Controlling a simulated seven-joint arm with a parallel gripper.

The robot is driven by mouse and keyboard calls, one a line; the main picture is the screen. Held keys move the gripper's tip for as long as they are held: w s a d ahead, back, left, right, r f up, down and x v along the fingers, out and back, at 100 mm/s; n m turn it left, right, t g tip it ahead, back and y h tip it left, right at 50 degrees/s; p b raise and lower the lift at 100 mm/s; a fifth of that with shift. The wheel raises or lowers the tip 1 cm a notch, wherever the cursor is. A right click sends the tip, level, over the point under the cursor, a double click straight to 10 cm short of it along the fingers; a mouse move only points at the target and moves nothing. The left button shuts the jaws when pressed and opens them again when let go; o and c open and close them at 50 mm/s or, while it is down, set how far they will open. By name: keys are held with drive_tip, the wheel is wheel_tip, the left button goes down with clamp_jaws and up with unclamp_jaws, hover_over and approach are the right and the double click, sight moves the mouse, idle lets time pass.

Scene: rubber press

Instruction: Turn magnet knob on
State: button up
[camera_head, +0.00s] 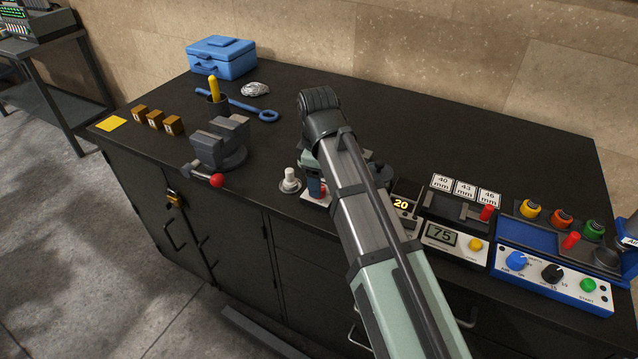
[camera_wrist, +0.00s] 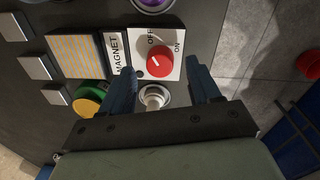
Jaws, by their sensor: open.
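The magnet knob (camera_wrist: 160,61) is a red round dial on a white panel (camera_wrist: 167,37) in the wrist view. OFF and ON are printed above it, and a MAGNET label is at its left. A small white mark shows on its face; I cannot tell surely which word it points to. My gripper (camera_wrist: 161,68) is open, with one dark blue finger on each side of the knob. Gaps show between the fingers and the knob. In the head view my arm hides most of the panel and gripper.
A pale knob on a round base (camera_head: 289,181) stands left of the panel; a vise (camera_head: 219,143) is farther left. A display reading 75 (camera_head: 443,236) and a blue control box (camera_head: 553,279) with several knobs are at the right. A blue case (camera_head: 222,58) stands at the back.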

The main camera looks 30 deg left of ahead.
drive_tip(key=shift+f, duration=1.05)
drive_tip(key=shift+c, duration=0.4)
drive_tip(key=shift+w, duration=0.1)
drive_tip(key=c, duration=1)
drive_tip(key=shift+o, duration=0.2)
